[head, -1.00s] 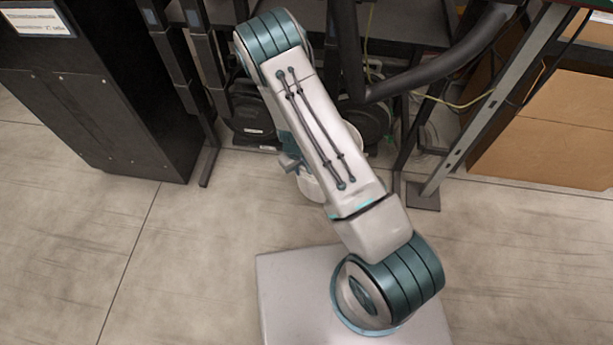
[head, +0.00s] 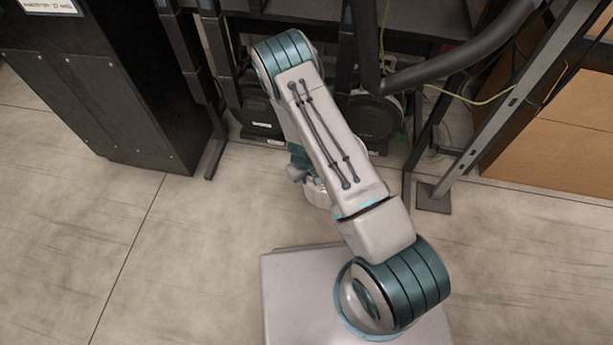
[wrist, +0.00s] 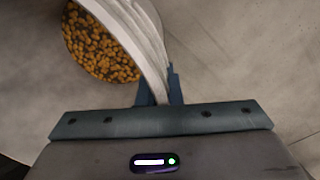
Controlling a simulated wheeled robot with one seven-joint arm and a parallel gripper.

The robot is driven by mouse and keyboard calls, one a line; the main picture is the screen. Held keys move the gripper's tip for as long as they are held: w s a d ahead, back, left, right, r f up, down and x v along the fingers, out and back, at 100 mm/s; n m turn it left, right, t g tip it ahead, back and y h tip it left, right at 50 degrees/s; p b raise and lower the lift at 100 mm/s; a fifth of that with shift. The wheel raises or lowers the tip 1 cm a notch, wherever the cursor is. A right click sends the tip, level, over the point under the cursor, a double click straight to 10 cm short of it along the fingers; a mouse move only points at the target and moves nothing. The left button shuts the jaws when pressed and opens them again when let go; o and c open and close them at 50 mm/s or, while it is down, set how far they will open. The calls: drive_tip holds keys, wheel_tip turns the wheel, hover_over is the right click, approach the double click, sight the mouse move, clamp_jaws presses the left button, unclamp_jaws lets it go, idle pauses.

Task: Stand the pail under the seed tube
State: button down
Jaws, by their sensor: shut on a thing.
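In the wrist view my gripper (wrist: 160,90) is shut on the pale wall of the pail (wrist: 143,38), with one finger on each side of it. Orange-yellow seeds (wrist: 98,45) show inside the pail, at the upper left. In the head view a white rounded part, seemingly the pail (head: 317,193), shows just below my arm. My arm hides most of it and most of my gripper there. I cannot tell whether the pail touches the floor. I cannot make out the seed tube in either view.
A black cabinet (head: 105,95) stands at the left. A dark frame with slanted metal legs (head: 480,125) and cardboard boxes (head: 560,135) stand at the back right. Loose cable (head: 450,103) hangs behind. The pale floor (head: 170,245) is clear at left and right.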

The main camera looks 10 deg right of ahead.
drive_tip(key=shift+w+f, duration=0.1)
drive_tip(key=shift+f, duration=0.05)
drive_tip(key=c, duration=1.6)
unclamp_jaws()
drive_tip(key=s+r+m+y+p, duration=0.1)
drive_tip(key=s+r+p, duration=0.15)
drive_tip(key=r, duration=1.45)
drive_tip(key=s+r+m+y+p, duration=0.1)
drive_tip(key=r+p, duration=0.2)
drive_tip(key=r, duration=1.5)
drive_tip(key=s+d+r+m, duration=0.1)
drive_tip(key=s+d+r, duration=0.3)
drive_tip(key=s+r, duration=0.3)
drive_tip(key=s+d+r+m+h, duration=0.1)
drive_tip(key=s+d+r, duration=0.3)
drive_tip(key=s+r, duration=0.4)
drive_tip(key=shift+s+r+m+t, duration=0.15)
drive_tip(key=shift+s+m+t, duration=0.25)
drive_tip(key=shift+s+m, duration=0.25)
